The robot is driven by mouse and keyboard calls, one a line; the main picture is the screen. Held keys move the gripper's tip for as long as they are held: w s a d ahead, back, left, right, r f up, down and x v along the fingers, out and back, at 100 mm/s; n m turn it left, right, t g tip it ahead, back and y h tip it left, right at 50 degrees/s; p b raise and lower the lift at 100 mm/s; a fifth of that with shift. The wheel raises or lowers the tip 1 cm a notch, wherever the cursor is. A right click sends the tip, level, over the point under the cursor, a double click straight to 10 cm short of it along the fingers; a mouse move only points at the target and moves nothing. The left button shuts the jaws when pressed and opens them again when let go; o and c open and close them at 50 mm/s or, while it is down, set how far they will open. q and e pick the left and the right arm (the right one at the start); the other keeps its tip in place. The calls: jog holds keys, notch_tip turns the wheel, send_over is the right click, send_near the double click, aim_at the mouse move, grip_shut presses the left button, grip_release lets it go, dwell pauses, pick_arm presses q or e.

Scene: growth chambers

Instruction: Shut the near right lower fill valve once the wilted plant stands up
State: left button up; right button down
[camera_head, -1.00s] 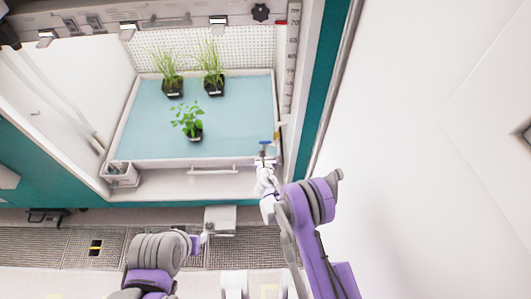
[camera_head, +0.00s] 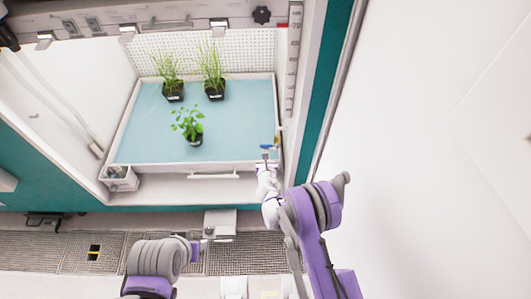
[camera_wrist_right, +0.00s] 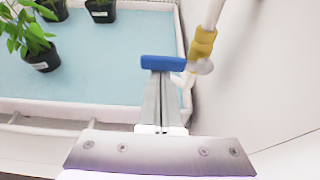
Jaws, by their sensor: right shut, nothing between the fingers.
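The blue valve handle (camera_head: 266,147) is at the tray's near right corner. In the right wrist view the handle (camera_wrist_right: 163,62) lies crosswise beside a pipe with a brass-yellow fitting (camera_wrist_right: 202,42). My right gripper (camera_head: 265,160) is shut and empty. Its fingertips (camera_wrist_right: 162,75) are at the handle's near edge; I cannot tell if they touch. The broad-leaved plant (camera_head: 187,124) stands in a black pot on the blue tray mat, stems up and leaves spread; its pot (camera_wrist_right: 42,58) shows in the wrist view. My left gripper (camera_head: 205,238) is low in front of the chamber, its jaws unclear.
Two grassy plants (camera_head: 168,77) (camera_head: 213,72) stand upright at the back of the tray (camera_head: 230,167). The chamber's right wall and teal edge (camera_head: 325,95) run close beside my right arm.

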notch_tip(320, 180, down, 4)
jog(key=b, duration=0.4)
jog(key=p+v, duration=0.2)
jog(key=v, duration=0.8)
